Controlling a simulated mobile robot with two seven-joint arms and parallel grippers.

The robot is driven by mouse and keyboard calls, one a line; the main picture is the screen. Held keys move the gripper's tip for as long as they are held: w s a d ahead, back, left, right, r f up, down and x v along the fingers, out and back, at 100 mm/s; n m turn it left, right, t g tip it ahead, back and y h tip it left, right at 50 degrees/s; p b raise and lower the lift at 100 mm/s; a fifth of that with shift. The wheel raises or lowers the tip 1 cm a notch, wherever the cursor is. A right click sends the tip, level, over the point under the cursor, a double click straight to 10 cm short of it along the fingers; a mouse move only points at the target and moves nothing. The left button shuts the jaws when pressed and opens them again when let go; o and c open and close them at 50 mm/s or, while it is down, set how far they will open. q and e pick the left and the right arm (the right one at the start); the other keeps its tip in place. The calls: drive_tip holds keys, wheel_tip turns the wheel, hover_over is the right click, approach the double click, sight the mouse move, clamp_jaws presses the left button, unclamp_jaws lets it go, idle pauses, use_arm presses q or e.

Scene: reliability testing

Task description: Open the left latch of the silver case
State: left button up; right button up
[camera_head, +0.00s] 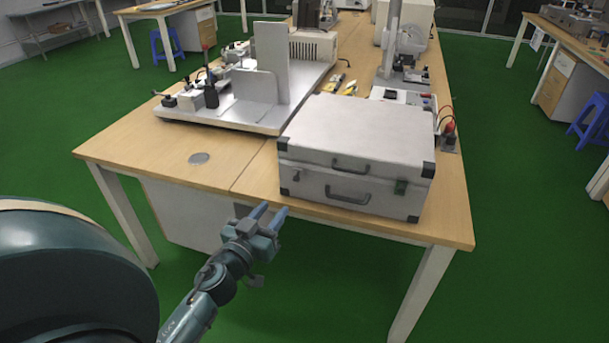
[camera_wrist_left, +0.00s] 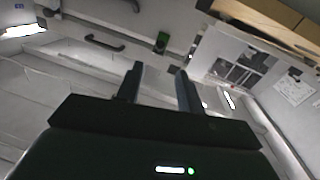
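The silver case (camera_head: 350,132) lies closed near the front edge of the wooden table, its front facing me. A small dark left latch (camera_head: 296,176) is on the left of its front. My right gripper is not in view.
On the table (camera_head: 240,190), a grey metal fixture (camera_head: 240,115) with upright plates stands left of and behind the case. A device with a red knob (camera_head: 449,127) is close behind its right side. The table's front left area is clear except for a round metal disc (camera_head: 199,158).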

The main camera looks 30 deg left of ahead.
sight(296, 179)
use_arm(q)
drive_tip(key=w, duration=0.4)
drive_tip(key=w+a, duration=0.1)
drive_tip(key=w, duration=0.8)
drive_tip(key=shift+a, duration=0.2)
drive_tip(key=shift+c, duration=0.2)
